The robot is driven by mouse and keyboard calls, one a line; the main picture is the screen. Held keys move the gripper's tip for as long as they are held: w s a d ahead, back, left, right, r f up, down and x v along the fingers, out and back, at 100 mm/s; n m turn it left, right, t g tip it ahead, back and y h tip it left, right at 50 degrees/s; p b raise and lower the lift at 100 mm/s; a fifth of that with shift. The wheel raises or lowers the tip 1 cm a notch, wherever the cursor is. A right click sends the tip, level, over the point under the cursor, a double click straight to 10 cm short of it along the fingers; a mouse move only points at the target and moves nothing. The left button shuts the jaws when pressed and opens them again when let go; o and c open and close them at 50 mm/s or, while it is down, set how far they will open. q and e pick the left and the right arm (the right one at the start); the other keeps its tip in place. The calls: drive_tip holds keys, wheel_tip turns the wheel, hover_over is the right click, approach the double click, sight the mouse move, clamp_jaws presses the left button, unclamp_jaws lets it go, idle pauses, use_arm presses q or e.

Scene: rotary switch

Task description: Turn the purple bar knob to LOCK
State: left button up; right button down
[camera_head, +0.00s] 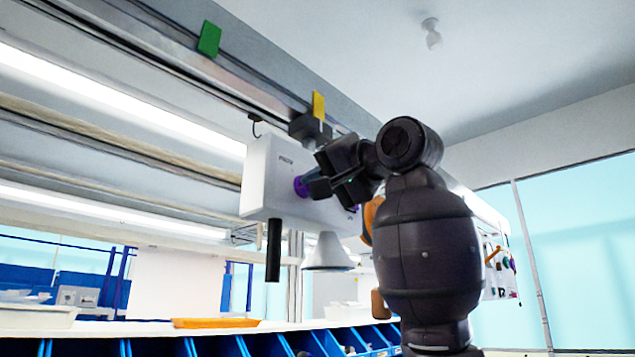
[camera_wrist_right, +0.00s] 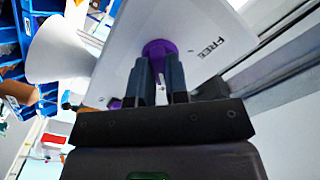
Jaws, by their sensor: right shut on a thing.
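The purple bar knob (camera_wrist_right: 160,48) sits on the face of a white box (camera_head: 268,180); in the head view a bit of the knob (camera_head: 301,186) shows beside my right gripper (camera_head: 318,185). In the right wrist view my right gripper (camera_wrist_right: 158,85) has its two fingers around the knob's bar and is shut on it. The word FREE (camera_wrist_right: 213,47) is printed on the panel to the right of the knob. I cannot see a LOCK label. The knob's pointing direction is mostly hidden by the fingers. My left gripper is not in view.
A second purple part (camera_wrist_right: 114,103) shows at the panel's lower edge. A black handle (camera_head: 273,250) and a white cone (camera_head: 327,252) hang below the box. A rail with green (camera_head: 209,39) and yellow (camera_head: 318,105) tabs runs above. Blue bins (camera_head: 205,345) line the bench below.

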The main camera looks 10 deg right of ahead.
idle(0.5)
drive_tip(key=c, duration=1.1)
unclamp_jaws()
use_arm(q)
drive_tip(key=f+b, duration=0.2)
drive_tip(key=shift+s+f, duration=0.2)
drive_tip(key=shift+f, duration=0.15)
use_arm(e)
drive_tip(key=v, duration=1)
drive_tip(key=shift+s+d, duration=0.25)
drive_tip(key=shift+s, duration=0.1)
